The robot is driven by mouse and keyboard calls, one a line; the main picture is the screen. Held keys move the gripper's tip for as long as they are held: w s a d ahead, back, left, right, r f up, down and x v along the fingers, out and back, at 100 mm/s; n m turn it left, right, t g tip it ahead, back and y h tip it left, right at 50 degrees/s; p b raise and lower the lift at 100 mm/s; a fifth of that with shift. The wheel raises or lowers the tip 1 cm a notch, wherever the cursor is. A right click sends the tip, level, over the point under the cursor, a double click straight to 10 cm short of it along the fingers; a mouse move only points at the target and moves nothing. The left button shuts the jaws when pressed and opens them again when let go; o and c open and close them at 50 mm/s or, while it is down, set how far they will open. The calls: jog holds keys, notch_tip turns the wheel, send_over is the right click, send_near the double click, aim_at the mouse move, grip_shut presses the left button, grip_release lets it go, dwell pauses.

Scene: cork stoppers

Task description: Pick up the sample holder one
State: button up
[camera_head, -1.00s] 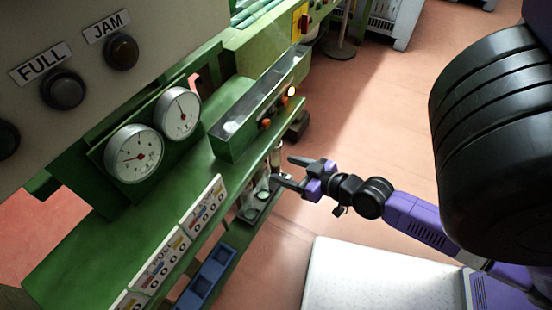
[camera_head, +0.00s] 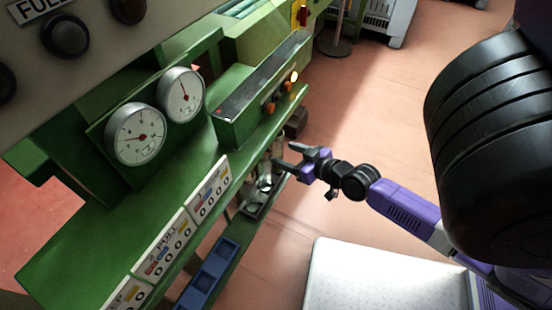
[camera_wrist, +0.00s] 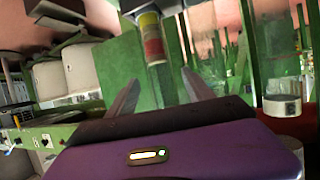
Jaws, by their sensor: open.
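My gripper (camera_head: 287,157) is open at the edge of the narrow lower shelf, beside small glass and metal pieces (camera_head: 265,184) on a dark tray. In the wrist view my gripper (camera_wrist: 160,82) has its two fingers spread. An upright cylinder with yellow, red and pale bands (camera_wrist: 152,38) shows between and beyond the fingertips, apparently untouched. It may be the sample holder; no label shows which one it is. In the head view the gripper and shelf partly hide this spot.
A green bench (camera_head: 110,232) with two gauges (camera_head: 135,134) and a green trough (camera_head: 262,90) overhangs the lower shelf. A blue tray (camera_head: 209,272) lies on that shelf. In the wrist view, glassware (camera_wrist: 282,85) stands at the right. Open floor (camera_head: 390,130) lies to the right.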

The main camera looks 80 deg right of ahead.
jog(key=x, duration=0.2)
jog(key=b+x, duration=0.1)
jog(key=x, duration=0.4)
jog(key=shift+w+f+b, duration=0.25)
jog(key=shift+f+b, duration=0.15)
grip_shut()
